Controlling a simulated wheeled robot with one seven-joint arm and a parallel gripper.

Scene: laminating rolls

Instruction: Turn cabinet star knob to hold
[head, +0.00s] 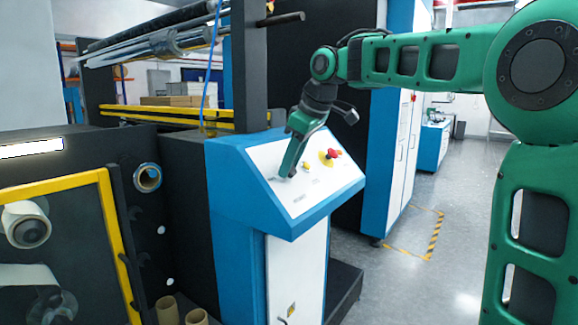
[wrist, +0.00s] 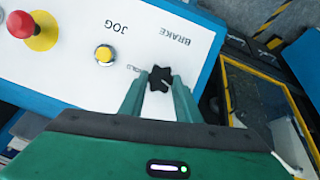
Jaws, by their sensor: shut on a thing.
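The star knob (wrist: 160,78) is black and sits on the white sloped panel of the blue cabinet (head: 232,190). In the wrist view it lies between my gripper's two green fingers (wrist: 158,95), which are shut on it. The word BRAKE is printed beyond the knob, and a partly covered label, seemingly ending in "OLD", is at its left. In the head view my gripper (head: 287,176) reaches down to the left part of the panel and hides the knob.
A yellow button (wrist: 104,54) marked JOG and a red emergency stop (wrist: 20,24) on a yellow base are on the same panel; the stop also shows in the head view (head: 334,153). A machine with a yellow-framed guard (head: 112,225) stands at left. Grey floor (head: 400,285) is open at right.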

